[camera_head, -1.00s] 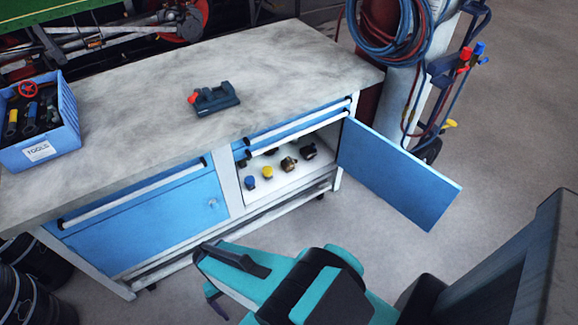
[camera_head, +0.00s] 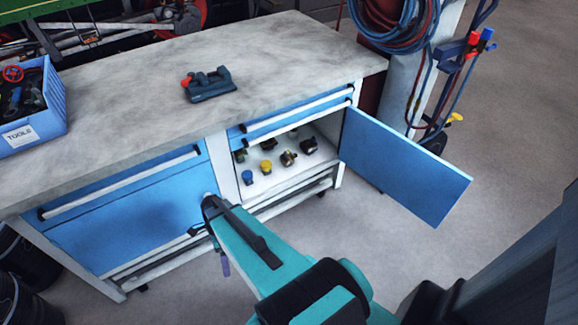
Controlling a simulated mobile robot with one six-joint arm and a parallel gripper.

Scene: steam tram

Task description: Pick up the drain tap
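Several small fittings stand on the white shelf inside the open cabinet. They include a blue-topped one (camera_head: 247,177), a yellow-topped one (camera_head: 265,167), a brass-and-dark one (camera_head: 288,158) and a dark one (camera_head: 309,146). More sit behind, partly hidden by the drawer above. They are too small to tell which is the drain tap. My gripper (camera_head: 208,232) is in front of the cabinet, to the left of and nearer than the opening, apart from the fittings. Its fingers are dark and seen from behind, so their opening is unclear.
The cabinet's blue door (camera_head: 403,170) stands swung open to the right. The grey worktop (camera_head: 130,85) above carries a dark vice-like tool (camera_head: 209,85) and a blue tool crate (camera_head: 35,138). Hoses (camera_head: 392,28) hang at the right. Black bins stand lower left.

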